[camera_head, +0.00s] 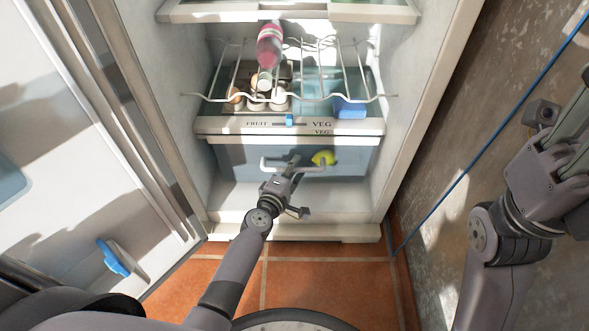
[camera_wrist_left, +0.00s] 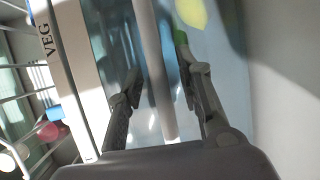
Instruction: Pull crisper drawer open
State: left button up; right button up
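The crisper drawer (camera_head: 235,163) is a see-through bluish box low in the fridge, under a shelf front marked FRUIT and VEG. It looks shut. Its pale bar handle (camera_head: 268,165) crosses the front, and the bar (camera_wrist_left: 157,75) also shows in the left wrist view. My left gripper (camera_head: 291,169) is at the handle. In the left wrist view its fingers (camera_wrist_left: 162,70) are spread, one on each side of the bar, with gaps visible. My right gripper (camera_head: 572,130) is at the right edge, away from the fridge; its fingertips are cut off.
A yellow-green item (camera_head: 323,158) shows behind the drawer front. Above, a wire rack (camera_head: 220,98) holds a pink bottle (camera_head: 269,45). A blue box (camera_head: 350,107) sits below. The open fridge door (camera_head: 60,130) stands left, a wall (camera_head: 445,150) right. Tiled floor (camera_head: 330,270) in front is clear.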

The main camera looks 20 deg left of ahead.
pick_arm(q)
jog(key=shift+c, duration=0.2)
grip_shut()
dwell(0.6)
